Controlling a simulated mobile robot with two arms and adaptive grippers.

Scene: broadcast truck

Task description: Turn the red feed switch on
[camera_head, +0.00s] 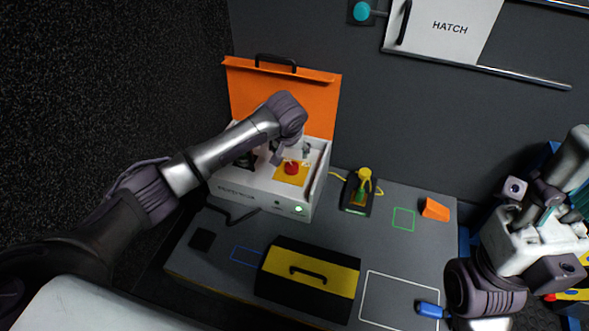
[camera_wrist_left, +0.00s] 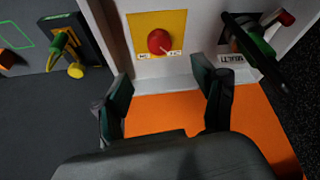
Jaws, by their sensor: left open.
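The red feed switch (camera_head: 291,168) is a round red knob on a yellow plate inside the white case with a raised orange lid. In the left wrist view the red knob (camera_wrist_left: 160,41) shows a pale pointer mark towards its lower right, between two small white labels too small to read surely. My left gripper (camera_head: 283,153) is over the case, beside the knob. In the left wrist view its fingers (camera_wrist_left: 165,88) are spread and empty, apart from the knob. My right gripper (camera_head: 540,225) is at the far right, away from the case; its fingers are unclear.
A dark lever (camera_wrist_left: 255,45) with a red tip stands beside the yellow plate. The open orange lid (camera_head: 320,95) rises behind the case. A yellow-green connector (camera_head: 361,185) stands right of it. A black-yellow toolbox (camera_head: 308,280) lies in front. An orange wedge (camera_head: 435,209) is farther right.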

